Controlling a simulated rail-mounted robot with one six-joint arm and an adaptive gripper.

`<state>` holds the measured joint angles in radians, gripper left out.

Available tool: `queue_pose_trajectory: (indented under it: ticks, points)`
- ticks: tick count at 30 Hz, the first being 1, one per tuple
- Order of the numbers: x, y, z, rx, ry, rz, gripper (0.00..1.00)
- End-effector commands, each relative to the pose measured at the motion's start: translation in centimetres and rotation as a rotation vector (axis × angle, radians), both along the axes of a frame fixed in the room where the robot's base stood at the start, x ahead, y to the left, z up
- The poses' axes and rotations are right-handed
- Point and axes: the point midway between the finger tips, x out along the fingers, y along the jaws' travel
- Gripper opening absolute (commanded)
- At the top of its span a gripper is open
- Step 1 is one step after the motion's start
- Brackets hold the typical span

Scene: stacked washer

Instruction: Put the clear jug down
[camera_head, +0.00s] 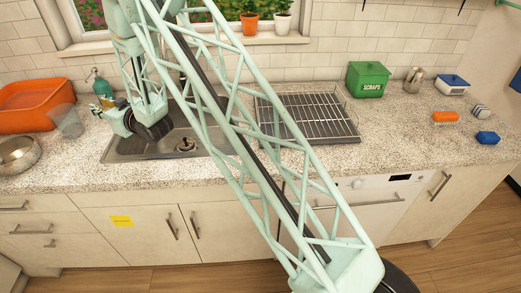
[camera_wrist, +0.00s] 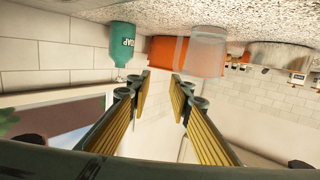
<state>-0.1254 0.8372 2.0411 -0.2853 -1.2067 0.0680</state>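The clear jug (camera_head: 67,121) stands on the speckled counter at the left, in front of the orange tub. It also shows in the wrist view (camera_wrist: 206,52), where the picture is upside down and the jug appears upright on the counter. My gripper (camera_head: 103,107) is just right of the jug in the head view, by the left edge of the sink. In the wrist view my gripper (camera_wrist: 160,84) has its two yellow-padded fingers apart with nothing between them. The jug is beyond the fingertips, apart from them.
A green soap bottle (camera_head: 101,87) stands behind my gripper. The orange tub (camera_head: 38,100) and a metal bowl (camera_head: 17,154) crowd the left counter. The sink (camera_head: 170,146) and a dish rack (camera_head: 305,115) lie to the right. The counter's right part has clear room.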

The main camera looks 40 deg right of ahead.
Motion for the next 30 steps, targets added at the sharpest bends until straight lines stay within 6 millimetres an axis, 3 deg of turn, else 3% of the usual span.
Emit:
queue_pose_trajectory:
  ticks: [17, 30]
  points:
    - [-3.2, -4.6, 7.6, -0.088, 0.138, -0.081, 0.19]
    - [-7.9, -8.4, 12.3, -0.140, 0.253, -0.143, 0.19]
